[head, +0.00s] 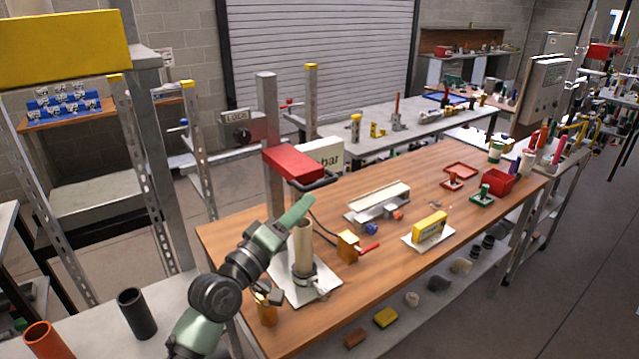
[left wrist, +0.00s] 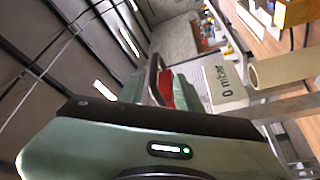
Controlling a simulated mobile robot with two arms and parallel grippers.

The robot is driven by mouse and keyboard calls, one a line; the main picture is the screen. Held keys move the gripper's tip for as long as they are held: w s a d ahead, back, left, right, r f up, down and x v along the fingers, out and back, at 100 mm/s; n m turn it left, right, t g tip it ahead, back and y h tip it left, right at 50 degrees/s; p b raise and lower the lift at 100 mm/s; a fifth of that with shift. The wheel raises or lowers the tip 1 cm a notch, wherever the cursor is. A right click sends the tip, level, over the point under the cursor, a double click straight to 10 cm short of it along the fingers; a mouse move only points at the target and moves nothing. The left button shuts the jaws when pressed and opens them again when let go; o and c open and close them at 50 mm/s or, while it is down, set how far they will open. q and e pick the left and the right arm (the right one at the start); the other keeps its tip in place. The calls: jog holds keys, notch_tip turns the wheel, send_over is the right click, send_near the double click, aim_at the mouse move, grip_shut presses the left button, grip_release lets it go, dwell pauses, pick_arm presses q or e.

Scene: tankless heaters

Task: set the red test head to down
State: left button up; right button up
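The red test head (head: 291,163) sits up on a grey post at the left of the wooden bench, with a black handle (head: 322,183) at its front. A cream upright tube (head: 304,248) stands in a clamp on a white plate below it. My left gripper (head: 306,203) is just below the handle, close to the tube's top. In the left wrist view its green fingers (left wrist: 160,88) are apart, with the handle (left wrist: 153,76) and red head (left wrist: 166,92) showing between them. I cannot tell whether they touch the handle. My right gripper is not in view.
A display reading 0 mbar (left wrist: 228,84) is beside the head. An orange block with a red lever (head: 348,246), a white channel piece (head: 378,202) and a yellow meter (head: 430,228) lie to the right. A black cup (head: 137,313) stands at the lower left.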

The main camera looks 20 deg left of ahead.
aim_at(321, 184)
pick_arm(q)
jog(key=p+x, duration=0.1)
jog(key=x, duration=0.2)
jog(key=r+p+x, duration=0.1)
jog(key=x, duration=0.3)
jog(key=shift+s+a+r, duration=0.1)
jog(key=shift+w, duration=0.5)
grip_shut()
dwell(0.9)
